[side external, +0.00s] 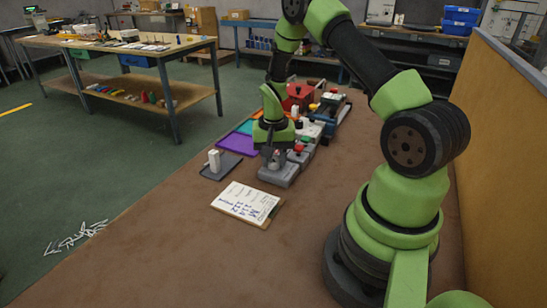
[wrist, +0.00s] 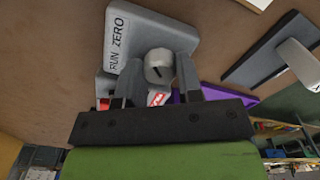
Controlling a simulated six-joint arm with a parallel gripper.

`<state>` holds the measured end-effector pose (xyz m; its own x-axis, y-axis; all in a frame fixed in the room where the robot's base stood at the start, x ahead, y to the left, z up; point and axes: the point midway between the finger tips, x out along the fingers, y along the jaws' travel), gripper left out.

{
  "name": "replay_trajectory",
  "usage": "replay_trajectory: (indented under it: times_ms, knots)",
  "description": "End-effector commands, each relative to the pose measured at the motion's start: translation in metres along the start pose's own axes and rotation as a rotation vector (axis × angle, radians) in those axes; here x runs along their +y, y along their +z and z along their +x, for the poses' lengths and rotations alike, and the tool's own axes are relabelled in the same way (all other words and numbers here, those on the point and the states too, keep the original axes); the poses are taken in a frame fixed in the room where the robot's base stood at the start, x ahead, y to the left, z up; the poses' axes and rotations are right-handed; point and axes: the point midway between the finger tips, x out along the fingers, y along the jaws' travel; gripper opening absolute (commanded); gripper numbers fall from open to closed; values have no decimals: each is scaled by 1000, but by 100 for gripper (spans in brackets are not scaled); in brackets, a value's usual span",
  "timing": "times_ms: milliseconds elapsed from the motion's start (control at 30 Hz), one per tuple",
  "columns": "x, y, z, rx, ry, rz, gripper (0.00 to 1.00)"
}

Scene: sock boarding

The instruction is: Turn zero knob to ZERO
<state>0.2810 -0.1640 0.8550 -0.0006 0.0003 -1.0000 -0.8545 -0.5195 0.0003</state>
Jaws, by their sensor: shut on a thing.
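The zero knob (wrist: 159,66) is a small light grey knob with a short dark mark, on a grey box (wrist: 150,28). A white label (wrist: 117,43) beside it reads RUN and ZERO. I cannot tell clearly which word the mark points to. My gripper (wrist: 160,75) has one finger on each side of the knob and is shut on it. In the side external view my gripper (side external: 275,158) points down over the grey box (side external: 279,175), and the knob is small and partly hidden there.
A clipboard with a written sheet (side external: 245,202) lies in front of the box. Several devices crowd behind my gripper. The brown table front is clear.

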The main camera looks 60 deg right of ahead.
Motion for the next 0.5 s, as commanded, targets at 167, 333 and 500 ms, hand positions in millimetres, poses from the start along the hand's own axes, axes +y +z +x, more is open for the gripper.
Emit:
replay_trajectory:
  times_ms: [167,333,500]
  knots:
    - [0,-1,-1,2,-1,2,44]
    - [0,0,-1,2,-1,1,44]
    - [-1,-1,-18,6,-3,-1,44]
